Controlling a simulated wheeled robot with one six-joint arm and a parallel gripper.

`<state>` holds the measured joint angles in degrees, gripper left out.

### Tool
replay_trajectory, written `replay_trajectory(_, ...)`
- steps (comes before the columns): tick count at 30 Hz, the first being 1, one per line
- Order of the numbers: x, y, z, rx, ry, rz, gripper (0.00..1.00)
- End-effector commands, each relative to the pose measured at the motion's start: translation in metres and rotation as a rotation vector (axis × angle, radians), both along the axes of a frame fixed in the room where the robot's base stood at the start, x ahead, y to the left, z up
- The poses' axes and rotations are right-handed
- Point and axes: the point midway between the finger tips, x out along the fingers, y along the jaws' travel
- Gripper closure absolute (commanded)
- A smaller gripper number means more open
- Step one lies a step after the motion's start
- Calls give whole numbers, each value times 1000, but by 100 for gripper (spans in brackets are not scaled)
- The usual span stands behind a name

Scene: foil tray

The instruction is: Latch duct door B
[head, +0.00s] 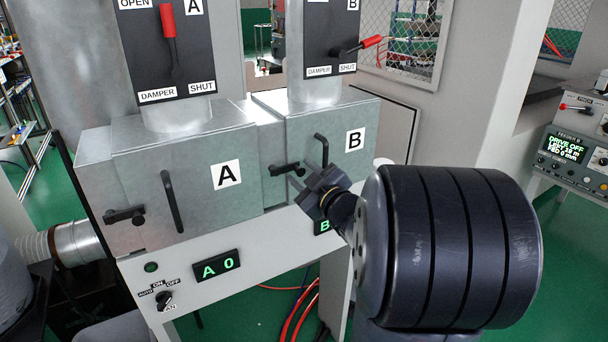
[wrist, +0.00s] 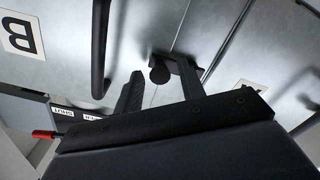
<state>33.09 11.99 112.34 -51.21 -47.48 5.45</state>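Duct door B (head: 349,166) is a grey metal panel with a white B label. It looks closed or nearly so; a small gap cannot be ruled out. Its black bar handle (head: 321,149) also shows in the wrist view (wrist: 98,50). The black latch (head: 286,170) at the door's left edge lies roughly level in the head view. In the wrist view, its round knob (wrist: 159,75) shows between the fingertips. My gripper (wrist: 157,82) is open, its fingers on either side of the knob, with no clear contact.
Door A (head: 205,187), with its own handle and latch, is on the left. Above are damper panels A (head: 186,60) and B (head: 318,40), with red-gripped levers. Display A reads 0 (head: 216,266); display B (head: 324,226) is mostly hidden by my arm.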

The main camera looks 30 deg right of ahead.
Motion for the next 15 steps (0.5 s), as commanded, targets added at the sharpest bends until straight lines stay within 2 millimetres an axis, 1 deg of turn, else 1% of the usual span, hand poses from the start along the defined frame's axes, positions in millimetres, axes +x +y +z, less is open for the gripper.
replay_trajectory(2, -5, -1, 0, 0, 0, -1, 62)
replay_trajectory(5, -17, -2, 0, -2, -1, -3, 62)
replay_trajectory(12, -67, -4, 1, -1, -2, -6, 62)
replay_trajectory(15, -83, -4, 1, -1, 0, -6, 62)
